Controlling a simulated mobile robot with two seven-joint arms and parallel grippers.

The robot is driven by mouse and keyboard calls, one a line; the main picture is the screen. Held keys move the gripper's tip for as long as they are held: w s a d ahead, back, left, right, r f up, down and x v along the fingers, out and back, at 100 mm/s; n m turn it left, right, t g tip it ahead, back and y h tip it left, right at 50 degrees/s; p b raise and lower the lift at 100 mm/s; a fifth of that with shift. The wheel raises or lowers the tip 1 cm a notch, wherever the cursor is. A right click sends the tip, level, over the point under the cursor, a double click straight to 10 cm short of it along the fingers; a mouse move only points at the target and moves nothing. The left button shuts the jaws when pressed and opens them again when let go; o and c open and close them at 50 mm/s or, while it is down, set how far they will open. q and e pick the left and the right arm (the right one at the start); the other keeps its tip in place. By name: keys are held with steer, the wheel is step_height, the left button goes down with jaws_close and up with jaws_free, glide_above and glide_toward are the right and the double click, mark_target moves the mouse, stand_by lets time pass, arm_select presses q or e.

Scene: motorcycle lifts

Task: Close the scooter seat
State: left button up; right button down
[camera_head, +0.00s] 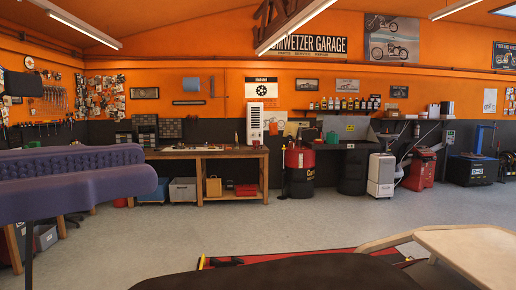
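A dark, rounded, cushion-like surface (285,274) fills the bottom middle, cut off by the frame edge; it looks like a seat. Beside it at the bottom right is a cream body (475,252) with a curved rail, which looks like scooter bodywork. I cannot tell how the seat stands relative to this body. A dark blocky shape (22,84) at the left edge may be part of my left gripper; its fingers cannot be made out, and it is apart from the dark cushion. My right gripper does not show.
A long purple tufted cushion (80,185) juts in from the left. A red platform (225,260) with a yellow end lies behind the dark cushion. A wooden workbench (236,155), red drum (300,172) and white cabinet (381,175) stand along the back wall. The grey floor between is clear.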

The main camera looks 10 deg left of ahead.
arm_select(q)
steer(key=shift+v, duration=1.15)
